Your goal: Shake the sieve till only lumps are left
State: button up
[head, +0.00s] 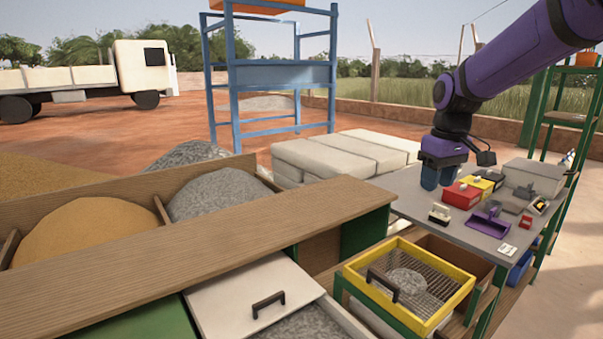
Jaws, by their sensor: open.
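The sieve (457,301) has a yellow frame, a wire mesh and a dark handle on its near left side. It rests on a green stand at the lower right of the head view. A grey heap of material (408,281) lies on the middle of its mesh; I cannot tell lumps from fines at this size. My gripper (434,184), with blue fingers, hangs down over the grey worktop, behind the sieve and apart from it. It is open, and nothing shows between the fingers. What lies under the mesh is mostly hidden.
The grey worktop (408,204) holds a red box (461,195), a yellow box (483,183), a purple scoop (489,222) and small tools. Wooden bins with a sand heap (85,230) and a gravel heap (213,192) stand left. Pale sacks or blocks (330,157) lie behind.

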jog(key=s+r+m+t, duration=0.2)
jog(key=s, duration=1.2)
jog(key=s+d+r+m+t, duration=0.1)
jog(key=s+r+m+t, duration=0.1)
jog(key=s, duration=1.2)
jog(key=shift+s+d+m+t, duration=0.15)
jog(key=shift+d+m+t, duration=0.15)
jog(key=shift+m, duration=0.1)
jog(key=shift+s+f, duration=0.1)
jog(key=shift+s, duration=0.15)
jog(key=shift+c, duration=0.2)
jog(key=shift+s+f, duration=0.1)
jog(key=shift+s, duration=0.1)
jog(key=c, duration=0.7)
jog(key=shift+w, duration=0.1)
grip_shut()
